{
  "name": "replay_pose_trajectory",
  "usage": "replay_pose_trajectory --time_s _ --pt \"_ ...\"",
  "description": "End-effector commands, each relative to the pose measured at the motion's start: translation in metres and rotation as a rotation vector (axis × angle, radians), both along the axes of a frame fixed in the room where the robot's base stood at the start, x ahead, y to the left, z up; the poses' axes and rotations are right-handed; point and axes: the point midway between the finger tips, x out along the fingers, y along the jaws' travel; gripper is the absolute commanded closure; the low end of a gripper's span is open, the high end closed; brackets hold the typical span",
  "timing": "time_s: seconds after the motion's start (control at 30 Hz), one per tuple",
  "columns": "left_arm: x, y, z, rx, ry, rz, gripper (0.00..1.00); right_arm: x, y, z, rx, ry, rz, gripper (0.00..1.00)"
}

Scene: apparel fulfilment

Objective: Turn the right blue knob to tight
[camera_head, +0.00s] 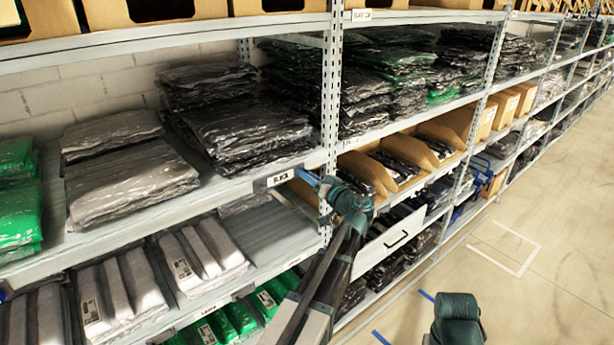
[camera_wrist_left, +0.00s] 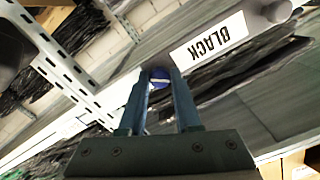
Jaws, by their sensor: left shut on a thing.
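My left gripper (camera_head: 304,176) reaches from the lower middle of the head view to the shelf edge, beside an upright post. In the left wrist view, its two blue-teal fingers (camera_wrist_left: 158,84) close in on a small blue knob (camera_wrist_left: 159,77) with a pale line across its face. The knob lies between the fingertips, which partly cover its sides. In the head view the knob is hidden by the gripper. A white label (camera_wrist_left: 211,43) reading BLACK is on the shelf edge beside it. A greyish round knob (camera_wrist_left: 277,11) shows past the label.
Dark bagged garments (camera_head: 245,130) are stacked on the shelf behind the label. The perforated post (camera_head: 332,90) stands close to my gripper. Cardboard bins (camera_head: 395,165) and a white panel with a black handle (camera_head: 390,245) lie to the right. The aisle floor (camera_head: 540,230) is open.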

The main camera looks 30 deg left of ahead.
Motion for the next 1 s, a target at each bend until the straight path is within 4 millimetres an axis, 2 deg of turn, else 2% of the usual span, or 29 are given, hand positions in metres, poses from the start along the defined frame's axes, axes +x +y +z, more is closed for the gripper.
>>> replay_pose_trajectory --time_s 0.6,1.0 --pt "-0.0001 -0.0003 -0.0001 0.219 0.531 -0.001 1.0 0.0 0.0 0.0001 0.0 0.0 0.0 0.5" --pt "-0.0001 -0.0003 -0.0001 0.321 0.778 -0.001 1.0 0.0 0.0 0.0001 0.0 0.0 0.0 0.5"
